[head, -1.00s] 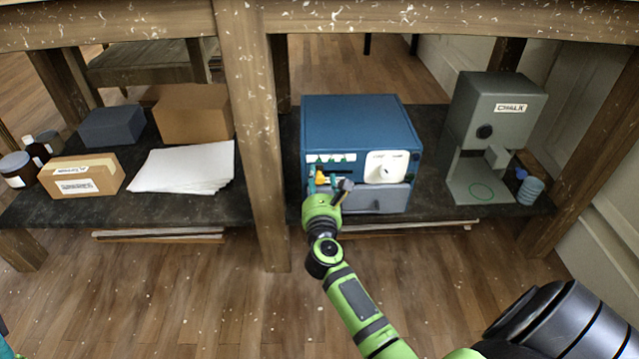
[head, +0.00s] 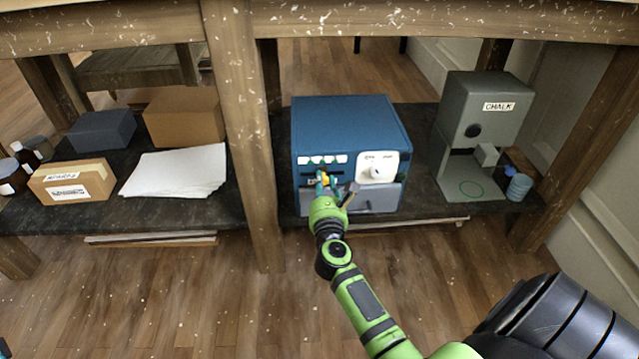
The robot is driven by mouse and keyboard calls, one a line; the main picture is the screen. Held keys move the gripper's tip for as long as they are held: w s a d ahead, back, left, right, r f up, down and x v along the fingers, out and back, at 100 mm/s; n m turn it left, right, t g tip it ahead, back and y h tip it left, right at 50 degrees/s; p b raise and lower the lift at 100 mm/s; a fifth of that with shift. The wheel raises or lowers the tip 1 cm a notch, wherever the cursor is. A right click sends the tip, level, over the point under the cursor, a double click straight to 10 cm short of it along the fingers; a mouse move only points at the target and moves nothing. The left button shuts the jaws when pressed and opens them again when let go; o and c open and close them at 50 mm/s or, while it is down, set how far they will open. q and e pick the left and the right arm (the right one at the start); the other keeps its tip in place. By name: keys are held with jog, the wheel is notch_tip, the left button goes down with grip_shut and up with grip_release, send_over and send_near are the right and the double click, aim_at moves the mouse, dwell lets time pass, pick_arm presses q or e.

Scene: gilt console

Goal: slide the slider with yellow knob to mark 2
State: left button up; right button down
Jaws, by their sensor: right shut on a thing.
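The blue box (head: 350,122) stands on the dark lower shelf. Its front has a row of small white labels with green marks (head: 322,159), whose numbers I cannot read. Below them is the slider's yellow knob (head: 323,180), left of the white dial plate and roughly under the middle labels. My right gripper (head: 325,184) reaches the front from below and is shut on the yellow knob; its fingers partly hide the knob and slot. I cannot tell exactly which mark the knob lines up with.
A white plate with a round dial (head: 378,170) is right of the knob, above a grey drawer-like panel (head: 376,199). A grey chalk machine (head: 484,115) stands further right. A wooden post (head: 243,140) is close on the left, with paper (head: 175,170) and boxes beyond.

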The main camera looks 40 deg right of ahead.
jog(key=c, duration=1)
grip_release()
jog(key=shift+r, duration=0.3)
jog(key=shift+f, duration=0.15)
jog(key=v, duration=1.2)
jog(key=shift+w, duration=0.1)
